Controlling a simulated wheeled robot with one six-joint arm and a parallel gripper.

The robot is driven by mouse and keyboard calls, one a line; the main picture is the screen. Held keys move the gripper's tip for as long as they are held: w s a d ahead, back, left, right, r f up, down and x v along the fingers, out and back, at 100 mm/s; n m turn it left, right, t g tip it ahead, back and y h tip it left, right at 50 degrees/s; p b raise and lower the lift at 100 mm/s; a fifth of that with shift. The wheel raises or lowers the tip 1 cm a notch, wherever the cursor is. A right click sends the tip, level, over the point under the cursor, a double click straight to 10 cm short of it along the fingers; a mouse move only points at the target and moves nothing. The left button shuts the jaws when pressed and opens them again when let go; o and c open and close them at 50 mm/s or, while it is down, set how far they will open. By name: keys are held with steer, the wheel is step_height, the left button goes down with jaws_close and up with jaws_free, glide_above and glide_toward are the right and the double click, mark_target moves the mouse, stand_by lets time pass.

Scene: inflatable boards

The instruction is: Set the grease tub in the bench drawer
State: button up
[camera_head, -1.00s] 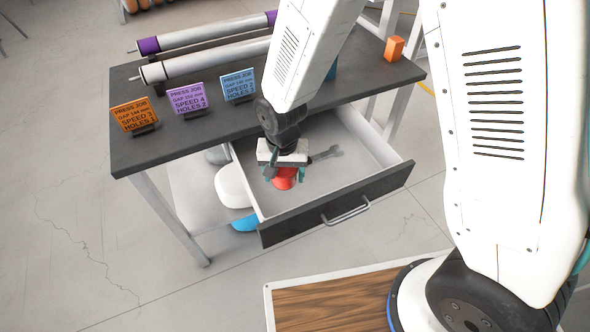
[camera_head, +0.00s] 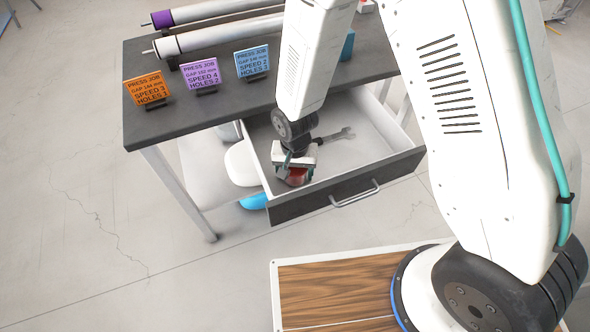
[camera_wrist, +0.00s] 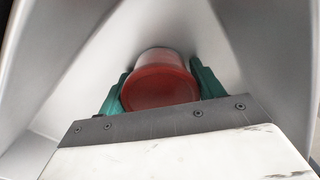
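The grease tub (camera_head: 296,178) is a small red round tub. It is inside the open bench drawer (camera_head: 347,187), near the front left corner. My gripper (camera_head: 296,173) points down into the drawer, with a finger on each side of the tub. In the wrist view the tub (camera_wrist: 160,88) sits between the green fingertips, which lie against its sides. The grey drawer walls (camera_wrist: 60,50) rise close around it. I cannot tell whether the tub's underside touches the drawer floor.
The drawer's right part is clear. On the bench (camera_head: 190,123) stand orange, purple and blue job cards and long rollers (camera_head: 220,35). White and blue items sit below, left of the drawer.

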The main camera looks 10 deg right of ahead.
steer(key=o, duration=0.4)
steer(key=shift+r, duration=0.15)
step_height(320, 180, up, 12)
steer(key=shift+r, duration=0.1)
steer(key=s+d+r, duration=0.1)
steer(key=d+r, duration=0.6)
steer(key=r, duration=0.3)
steer(key=s+d+r, duration=0.4)
steer(key=s+r, duration=0.1)
steer(key=s, duration=0.1)
steer(key=s+d+r+n, duration=0.1)
steer(key=s+d+r, duration=0.4)
steer(key=s, duration=0.1)
steer(key=s+d+r+n+t, duration=0.1)
steer(key=s+d+r, duration=0.4)
steer(key=s, duration=0.1)
steer(key=shift+d+r, duration=0.25)
steer(key=shift+r, duration=0.1)
steer(key=shift+w, duration=0.1)
